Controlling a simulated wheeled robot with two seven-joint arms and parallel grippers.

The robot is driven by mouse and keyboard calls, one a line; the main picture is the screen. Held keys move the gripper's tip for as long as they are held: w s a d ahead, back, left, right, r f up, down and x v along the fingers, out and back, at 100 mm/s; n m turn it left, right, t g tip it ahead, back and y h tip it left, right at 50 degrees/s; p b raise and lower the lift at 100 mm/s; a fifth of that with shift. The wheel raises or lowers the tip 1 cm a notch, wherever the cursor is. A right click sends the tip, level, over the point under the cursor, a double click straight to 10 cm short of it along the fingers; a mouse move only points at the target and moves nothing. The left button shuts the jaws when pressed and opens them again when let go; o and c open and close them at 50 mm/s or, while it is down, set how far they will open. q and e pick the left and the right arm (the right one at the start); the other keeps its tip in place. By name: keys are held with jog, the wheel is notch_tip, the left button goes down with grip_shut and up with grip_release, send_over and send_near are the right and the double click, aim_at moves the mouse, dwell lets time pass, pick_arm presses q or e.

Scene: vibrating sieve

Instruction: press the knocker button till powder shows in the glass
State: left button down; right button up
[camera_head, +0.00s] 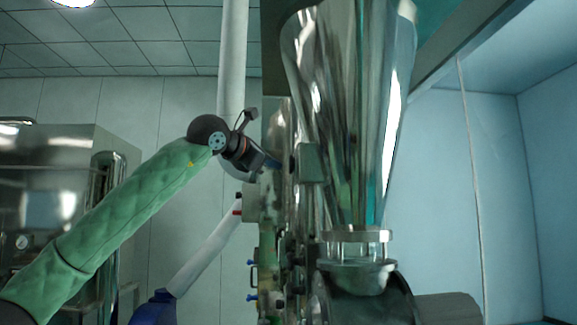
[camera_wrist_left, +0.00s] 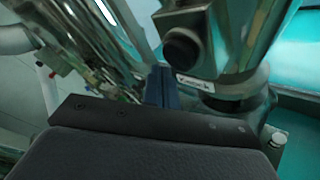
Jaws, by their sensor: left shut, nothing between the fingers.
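The knocker (camera_head: 311,162) is a grey-green box on the left side of the shiny steel cone hopper (camera_head: 345,100). In the left wrist view its round black button (camera_wrist_left: 183,48) faces me. My left gripper (camera_head: 275,164) is shut and empty, its blue fingers just left of the knocker at about button height. In the left wrist view the left gripper's fingertips (camera_wrist_left: 161,74) are just below and left of the button; I cannot tell whether they touch. The glass (camera_head: 358,247) is a short clear ring under the hopper; no powder shows in it. My right gripper is out of view.
Pipes and valves with blue handles (camera_head: 252,297) stand left of and below the hopper. A steel cabinet (camera_head: 60,200) stands at the left. A dark housing (camera_head: 365,285) sits under the glass. The space right of the hopper is open to the pale wall.

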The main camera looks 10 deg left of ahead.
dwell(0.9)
pick_arm(q)
jog(key=shift+d, duration=0.1)
dwell(0.4)
jog(key=shift+w+d+b, duration=0.1)
jog(key=shift+d+b, duration=0.2)
jog(key=shift+d, duration=0.05)
dwell(0.3)
